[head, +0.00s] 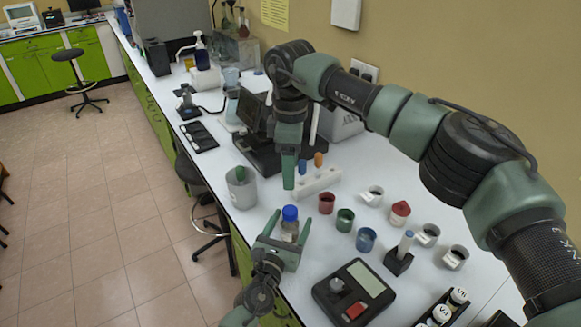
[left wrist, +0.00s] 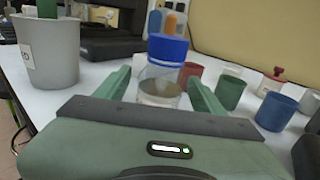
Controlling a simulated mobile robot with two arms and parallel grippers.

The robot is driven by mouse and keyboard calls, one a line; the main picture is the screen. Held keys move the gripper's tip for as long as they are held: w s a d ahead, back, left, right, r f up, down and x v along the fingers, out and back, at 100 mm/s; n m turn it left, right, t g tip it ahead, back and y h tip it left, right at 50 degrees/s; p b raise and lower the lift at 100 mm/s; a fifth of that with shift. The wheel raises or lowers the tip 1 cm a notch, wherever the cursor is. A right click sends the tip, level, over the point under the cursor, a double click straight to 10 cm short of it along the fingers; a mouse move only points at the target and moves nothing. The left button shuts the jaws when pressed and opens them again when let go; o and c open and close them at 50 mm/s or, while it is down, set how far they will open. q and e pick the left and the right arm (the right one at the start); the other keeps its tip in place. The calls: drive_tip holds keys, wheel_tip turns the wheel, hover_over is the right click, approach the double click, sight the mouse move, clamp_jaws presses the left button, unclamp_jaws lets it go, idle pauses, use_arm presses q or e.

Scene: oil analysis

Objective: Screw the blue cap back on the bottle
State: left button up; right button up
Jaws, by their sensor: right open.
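The clear bottle (head: 290,228) stands upright on the white bench with the blue cap (head: 290,212) on its top. How tightly the cap sits cannot be told. In the left wrist view the bottle (left wrist: 160,85) holds some liquid and the cap (left wrist: 167,47) covers its mouth. My left gripper (head: 287,232) is open around the bottle, one finger on each side, with small gaps showing in the left wrist view (left wrist: 160,88). My right gripper (head: 289,184) points down beyond and above the cap, open, with one finger hiding the other.
A grey beaker (head: 241,190) stands left of the bottle near the bench edge. Red (head: 326,204), green (head: 345,220) and blue (head: 366,239) cups stand to the right. A black scale (head: 330,298) lies in front, and a white rack (head: 322,181) behind.

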sight(287, 231)
use_arm(q)
drive_tip(key=shift+v, duration=3.9)
